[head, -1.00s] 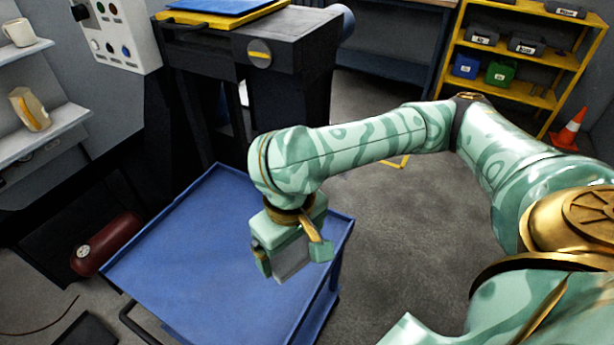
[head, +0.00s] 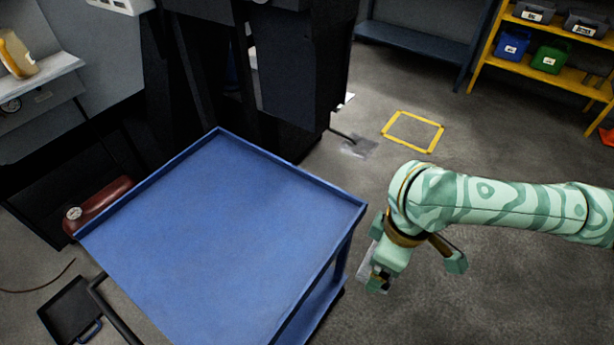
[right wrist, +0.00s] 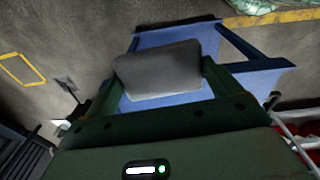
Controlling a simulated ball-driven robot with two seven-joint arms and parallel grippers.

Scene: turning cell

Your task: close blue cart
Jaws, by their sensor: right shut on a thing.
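The blue cart (head: 220,225) stands at the lower left of the head view, with a flat, empty top tray with a raised rim, a lower shelf (head: 322,300) and a dark handle at its near left. My right gripper (head: 378,268) is just right of the cart's right edge in the picture, pointing down. It is shut on a grey block, which shows between the fingers in the right wrist view (right wrist: 160,70). Blue cart parts (right wrist: 255,66) appear behind the block there. I cannot tell whether the gripper touches the cart. My left gripper is out of view.
A dark machine (head: 290,70) stands behind the cart. A red cylinder (head: 100,205) and a black pan (head: 75,310) lie at its left. A yellow floor square (head: 413,131) and open grey floor are at the right. A yellow shelf (head: 555,75) holds bins.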

